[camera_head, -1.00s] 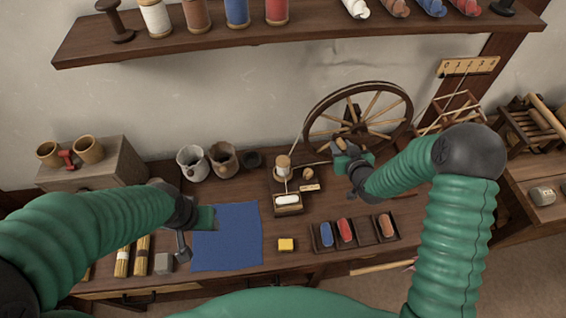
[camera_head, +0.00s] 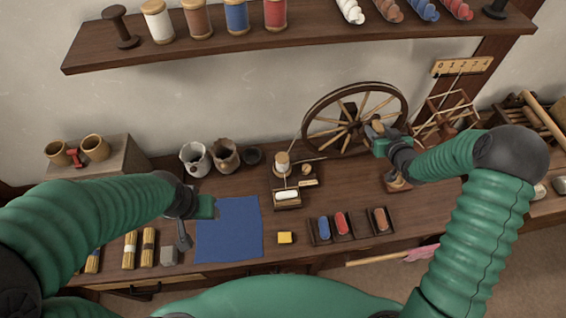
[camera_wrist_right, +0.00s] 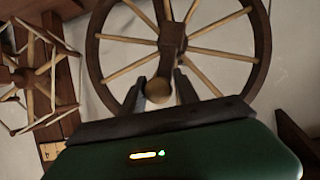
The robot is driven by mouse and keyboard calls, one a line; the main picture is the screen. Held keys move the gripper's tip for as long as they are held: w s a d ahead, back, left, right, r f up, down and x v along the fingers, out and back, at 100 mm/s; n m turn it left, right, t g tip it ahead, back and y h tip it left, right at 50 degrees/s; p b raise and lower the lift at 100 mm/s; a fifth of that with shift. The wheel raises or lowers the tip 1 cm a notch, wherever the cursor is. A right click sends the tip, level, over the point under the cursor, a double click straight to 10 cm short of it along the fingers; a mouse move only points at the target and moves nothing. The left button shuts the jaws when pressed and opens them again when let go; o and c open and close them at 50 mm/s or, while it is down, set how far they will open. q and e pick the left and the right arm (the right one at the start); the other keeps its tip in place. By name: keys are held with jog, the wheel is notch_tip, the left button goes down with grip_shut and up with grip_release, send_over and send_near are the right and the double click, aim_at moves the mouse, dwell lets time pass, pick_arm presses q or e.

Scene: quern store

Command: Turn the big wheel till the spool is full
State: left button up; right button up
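The big wheel (camera_head: 308,125) stands upright at the back of the bench, dark-rimmed with pale spokes. My right gripper (camera_head: 374,129) is at its lower right, in front of the spokes. In the right wrist view, my right gripper's fingers (camera_wrist_right: 160,88) lie on both sides of the wheel's round tan knob (camera_wrist_right: 159,92), seemingly shut on it. The spool (camera_head: 282,160) stands left of the wheel on a small wooden stand; how full it is, I cannot tell. My left gripper (camera_head: 184,238) hangs near the left edge of the blue cloth; its finger opening is unclear.
A blue cloth (camera_head: 230,240), a yellow block (camera_head: 286,238) and trays with coloured rolls (camera_head: 340,222) lie along the front. Pots (camera_head: 225,156) stand at the back. A numbered board (camera_head: 462,66) is on the wall. A shelf (camera_head: 300,35) crosses above.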

jog(key=o, duration=0.4)
jog(key=shift+a, duration=0.15)
jog(key=shift+a+r, duration=0.2)
jog(key=shift+a, duration=0.2)
jog(key=shift+s+d+r+p, duration=0.15)
jog(key=shift+s+r+p, duration=0.1)
jog(key=shift+s+p, duration=0.15)
jog(key=p+v, duration=0.2)
jog(key=v, duration=0.3)
jog(key=shift+s+d, duration=0.1)
jog(key=shift+s, duration=0.05)
jog(key=shift+s+r, duration=0.1)
jog(key=shift+s, duration=0.3)
